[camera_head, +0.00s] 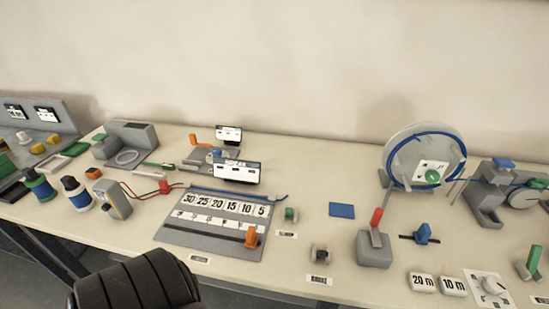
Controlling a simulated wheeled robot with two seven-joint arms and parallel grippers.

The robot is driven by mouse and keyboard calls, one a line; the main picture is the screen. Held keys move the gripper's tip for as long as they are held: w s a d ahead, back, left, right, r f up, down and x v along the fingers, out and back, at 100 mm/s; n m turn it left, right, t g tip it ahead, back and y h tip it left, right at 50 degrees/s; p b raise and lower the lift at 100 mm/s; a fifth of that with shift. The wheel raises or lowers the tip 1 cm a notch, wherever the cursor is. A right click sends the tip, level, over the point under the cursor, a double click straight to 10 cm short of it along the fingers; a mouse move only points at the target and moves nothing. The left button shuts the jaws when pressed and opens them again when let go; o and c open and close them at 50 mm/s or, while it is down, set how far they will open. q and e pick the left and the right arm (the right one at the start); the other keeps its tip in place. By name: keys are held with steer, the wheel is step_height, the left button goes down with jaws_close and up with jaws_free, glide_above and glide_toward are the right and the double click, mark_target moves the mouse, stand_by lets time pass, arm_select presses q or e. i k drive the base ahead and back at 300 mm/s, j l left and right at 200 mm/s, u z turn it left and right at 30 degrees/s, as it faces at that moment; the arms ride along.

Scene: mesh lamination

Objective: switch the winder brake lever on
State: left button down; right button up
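A lever with a red handle (377,217) stands nearly upright on a grey block (374,252), in front of the large round winder disc (389,155) with blue line around it. It looks like the winder brake lever, but I cannot read a label on it. Neither of my grippers shows in the head view. Only a black ribbed part, probably of my own arm, shows at the bottom left, well away from the lever.
A blue lever (423,234) stands right of the red lever, with 20 m (422,282) and 10 m (453,286) tiles and a dial (491,287) in front. A numbered grey board (175,235) lies left.

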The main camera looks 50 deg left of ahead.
mark_target(321, 253)
steer(key=u, duration=0.8)
